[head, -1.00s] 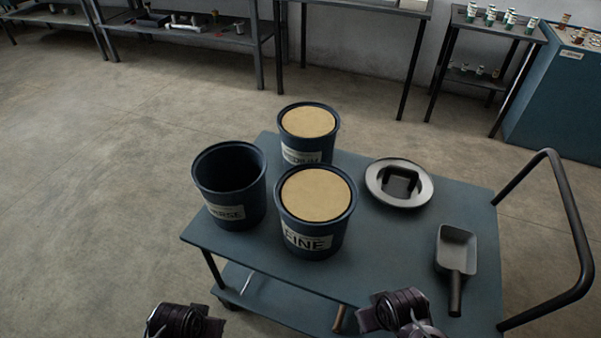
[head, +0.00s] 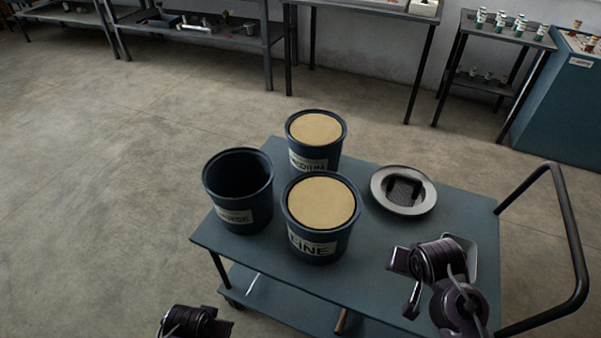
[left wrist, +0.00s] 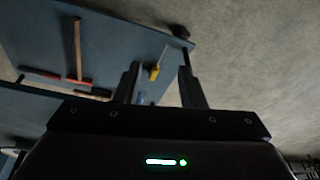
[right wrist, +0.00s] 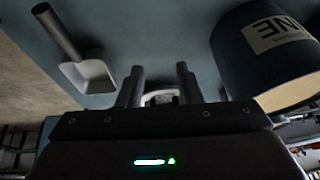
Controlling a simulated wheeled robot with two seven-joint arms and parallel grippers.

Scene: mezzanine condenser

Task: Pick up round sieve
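The round sieve (head: 377,190) lies on the cart top behind the scoop, a pale round rim with dark mesh and a black handle across its middle. In the right wrist view part of its pale rim shows between the fingers of my right gripper (right wrist: 160,82), still some way off. My right gripper is open and empty, over the front right of the cart; in the head view my arm hides much of it. My left gripper (left wrist: 160,82) is open and empty, low at the cart's front left; only its wrist shows in the head view.
On the blue cart top (head: 265,243) stand the sand-filled FINE bucket (head: 313,246), the sand-filled MEDIUM bucket (head: 316,161) and an empty-looking dark bucket (head: 237,216). A scoop (right wrist: 88,76) lies at the right, partly behind my right arm. A handle bar (head: 578,240) rises at the cart's right end.

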